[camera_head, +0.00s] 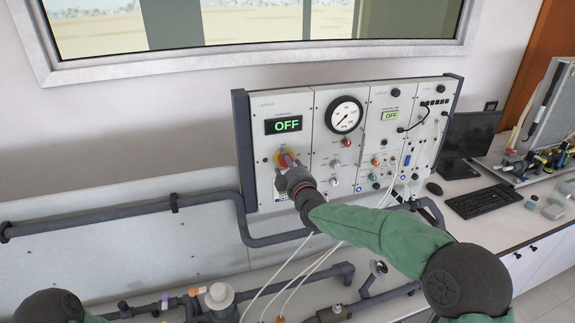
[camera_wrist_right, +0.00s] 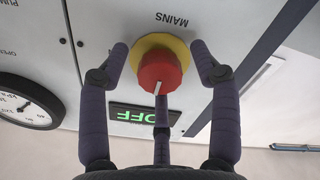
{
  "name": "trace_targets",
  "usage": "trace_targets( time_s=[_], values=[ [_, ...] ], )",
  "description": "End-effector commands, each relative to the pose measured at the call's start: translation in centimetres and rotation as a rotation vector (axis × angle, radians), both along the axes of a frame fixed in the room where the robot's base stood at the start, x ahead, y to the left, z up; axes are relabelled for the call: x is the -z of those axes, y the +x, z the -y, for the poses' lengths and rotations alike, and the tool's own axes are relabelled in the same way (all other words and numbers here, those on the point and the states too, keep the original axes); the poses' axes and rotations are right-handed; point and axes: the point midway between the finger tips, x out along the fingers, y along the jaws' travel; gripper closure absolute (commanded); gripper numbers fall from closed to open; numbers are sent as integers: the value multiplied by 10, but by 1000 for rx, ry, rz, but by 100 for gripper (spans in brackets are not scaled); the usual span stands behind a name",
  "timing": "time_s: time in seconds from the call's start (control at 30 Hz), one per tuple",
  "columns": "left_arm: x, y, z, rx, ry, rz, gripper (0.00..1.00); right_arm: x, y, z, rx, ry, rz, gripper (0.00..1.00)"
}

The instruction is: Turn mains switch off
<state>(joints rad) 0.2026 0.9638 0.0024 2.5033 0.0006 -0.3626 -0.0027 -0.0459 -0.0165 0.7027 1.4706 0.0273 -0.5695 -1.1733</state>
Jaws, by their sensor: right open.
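The mains switch, a red knob on a yellow plate, shows in the wrist view (camera_wrist_right: 161,70) under the label MAINS. A white line marks the knob. In the head view the mains switch (camera_head: 280,158) is on the left panel of the board, partly covered by my right gripper (camera_head: 290,163). My right gripper is open in front of the switch, with two fingers on either side of the knob and a third below it. Contact cannot be told. The display (camera_head: 284,125) above the switch reads OFF. My left gripper is out of view.
The manometer board (camera_head: 330,190) has a round gauge (camera_head: 344,115) and a second display (camera_head: 390,116) reading OFF. Pipes (camera_head: 110,216) run along the wall. White hoses hang below the board. A monitor (camera_head: 470,140) and keyboard (camera_head: 483,202) stand to the right.

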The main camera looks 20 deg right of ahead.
Motion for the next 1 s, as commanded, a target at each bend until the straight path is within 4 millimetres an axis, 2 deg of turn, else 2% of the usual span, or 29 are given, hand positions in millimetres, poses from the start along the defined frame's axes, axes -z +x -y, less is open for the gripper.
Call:
trace_targets(
  time_s=[0.27, 0.8, 1.0],
  values=[
    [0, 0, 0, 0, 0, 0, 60, -2, -12, 1, 0, 0, 3, 37],
    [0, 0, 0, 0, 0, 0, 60, -1, -94, 4, 1, 0, 2, 37],
    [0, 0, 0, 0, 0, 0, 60, -1, -113, 4, 0, 0, 0, 37]
  ],
)
